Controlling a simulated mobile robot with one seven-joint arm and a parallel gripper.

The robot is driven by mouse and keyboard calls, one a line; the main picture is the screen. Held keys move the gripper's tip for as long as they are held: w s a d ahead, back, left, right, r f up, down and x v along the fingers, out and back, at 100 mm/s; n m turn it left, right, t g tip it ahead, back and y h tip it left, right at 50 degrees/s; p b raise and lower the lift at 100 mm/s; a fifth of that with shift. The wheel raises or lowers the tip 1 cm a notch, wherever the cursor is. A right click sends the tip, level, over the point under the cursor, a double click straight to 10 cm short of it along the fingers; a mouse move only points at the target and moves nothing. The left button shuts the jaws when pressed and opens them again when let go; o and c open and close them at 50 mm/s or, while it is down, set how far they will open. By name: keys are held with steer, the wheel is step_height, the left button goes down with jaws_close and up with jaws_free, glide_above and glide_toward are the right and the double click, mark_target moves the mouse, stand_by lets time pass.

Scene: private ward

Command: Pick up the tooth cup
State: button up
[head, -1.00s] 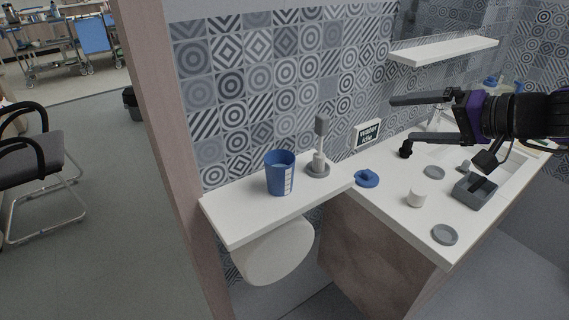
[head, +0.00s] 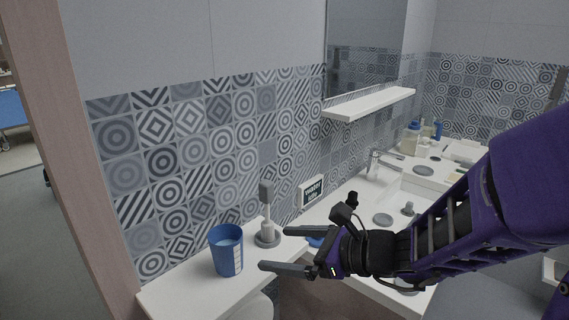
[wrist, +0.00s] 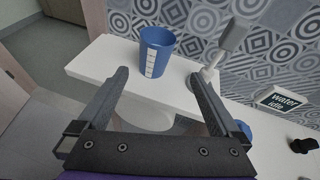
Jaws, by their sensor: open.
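The tooth cup appears to be the blue cup (head: 227,250) with white markings on its side. It stands upright on a white shelf (head: 172,299) in the head view. It also shows in the wrist view (wrist: 156,52), beyond my fingers and between them in the picture. My gripper (head: 274,249) is open and empty in the head view, to the right of the cup and apart from it. In the wrist view both fingers (wrist: 158,80) are spread wide.
A grey and white toothbrush-like item on a round base (head: 267,232) stands right of the cup, close to the upper finger. A "water idle" sign (head: 311,192) is by the tiled wall. The sink counter behind my arm holds several small items. A wall shelf (head: 370,104) juts out above.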

mark_target(240, 248)
steer(key=shift+m, duration=0.6)
steer(key=p+x, duration=0.1)
steer(key=x, duration=0.3)
steer(key=p+x, duration=0.1)
steer(key=x, duration=0.3)
steer(key=p+x, duration=0.1)
steer(key=x, duration=0.3)
steer(key=shift+s+a+f+p, duration=0.15)
steer(key=shift+s+f+p, duration=0.05)
steer(key=shift+s+p, duration=0.1)
steer(key=shift+x, duration=2.85)
steer(key=shift+s, duration=0.1)
jaws_close()
